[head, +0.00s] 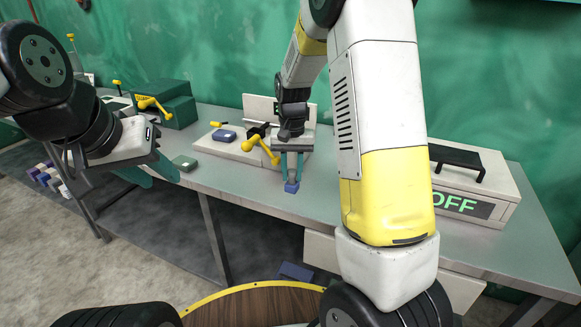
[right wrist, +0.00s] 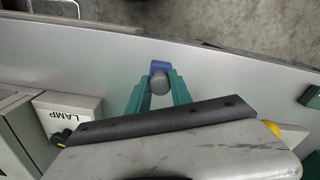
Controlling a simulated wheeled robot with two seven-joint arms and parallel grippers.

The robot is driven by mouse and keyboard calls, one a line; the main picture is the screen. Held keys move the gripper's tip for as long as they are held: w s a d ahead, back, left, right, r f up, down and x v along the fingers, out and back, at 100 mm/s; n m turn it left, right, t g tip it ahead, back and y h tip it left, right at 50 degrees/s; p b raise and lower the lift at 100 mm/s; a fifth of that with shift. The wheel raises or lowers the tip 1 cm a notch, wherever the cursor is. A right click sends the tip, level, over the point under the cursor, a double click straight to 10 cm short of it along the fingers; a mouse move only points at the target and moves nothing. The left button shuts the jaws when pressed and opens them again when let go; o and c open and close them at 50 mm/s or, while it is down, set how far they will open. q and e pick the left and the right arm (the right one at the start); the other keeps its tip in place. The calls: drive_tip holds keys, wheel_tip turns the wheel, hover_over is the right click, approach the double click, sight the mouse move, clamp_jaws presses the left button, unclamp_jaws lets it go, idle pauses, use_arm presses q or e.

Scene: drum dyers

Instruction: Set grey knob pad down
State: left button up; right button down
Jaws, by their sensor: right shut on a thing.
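The grey knob pad is a small blue block (head: 291,187) with a round grey knob on it. In the right wrist view the knob (right wrist: 159,83) sits between my teal fingers, and the blue base (right wrist: 160,66) shows just beyond the tips. My right gripper (head: 291,170) is shut on the knob, fingers pointing down near the front edge of the grey table (head: 325,190). I cannot tell whether the base touches the table. My left gripper (head: 150,172) is empty and open at the table's front left.
A white panel (head: 233,147) with a yellow lever (head: 263,150) and a blue-grey pad (head: 223,135) is behind. A green box (head: 165,103) stands at left, an OFF box (head: 470,192) at right.

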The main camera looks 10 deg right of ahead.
drive_tip(key=shift+w+d+f, duration=0.25)
drive_tip(key=shift+d+f, duration=0.3)
drive_tip(key=shift+f, duration=0.1)
drive_tip(key=shift+w+d+f, duration=0.2)
drive_tip(key=shift+d+f, duration=0.35)
drive_tip(key=shift+f, duration=0.1)
drive_tip(key=shift+w+d+f, duration=0.25)
drive_tip(key=shift+d+f, duration=0.3)
drive_tip(key=shift+f, duration=0.1)
drive_tip(key=shift+f, duration=0.1)
drive_tip(key=c, duration=1.1)
unclamp_jaws()
drive_tip(key=shift+c, duration=0.2)
